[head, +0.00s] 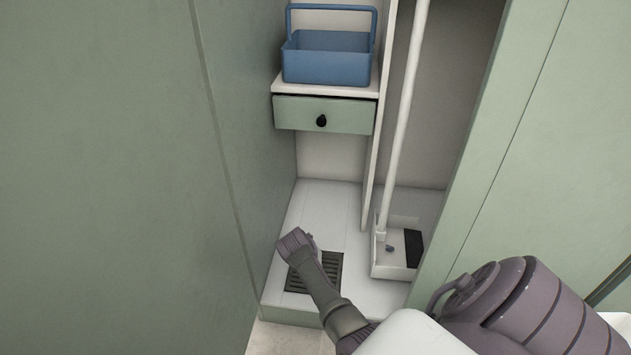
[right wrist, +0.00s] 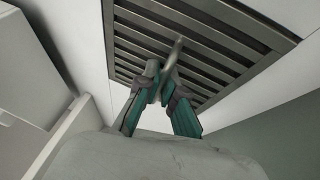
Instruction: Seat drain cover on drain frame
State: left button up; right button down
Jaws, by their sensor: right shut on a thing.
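The drain cover is a dark slatted grate (head: 328,268) at the floor of the narrow closet, partly hidden by my right arm in the head view. In the right wrist view its slats (right wrist: 135,45) fill the upper middle. My right gripper (right wrist: 163,84) has its teal-sided fingers closed on a slim grey handle-like piece (right wrist: 175,55) over the slats. A dark rim, seemingly the drain frame (right wrist: 228,18), runs along the slats. I cannot tell whether the cover lies flush in it. The fingertips are hidden in the head view. My left gripper is not in view.
A white dustpan (head: 392,268) with a long pale handle (head: 405,120) stands right of the grate. Above are a green drawer (head: 300,114) and a blue caddy (head: 325,66) on a shelf. Green panels (head: 120,180) flank the opening. White floor lies behind the grate.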

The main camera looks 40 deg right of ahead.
jog(key=shift+f, duration=0.25)
dwell(0.3)
jog(key=c, duration=1.2)
grip_release()
jog(key=o, duration=0.5)
jog(key=shift+f, duration=0.1)
jog(key=shift+c, duration=0.2)
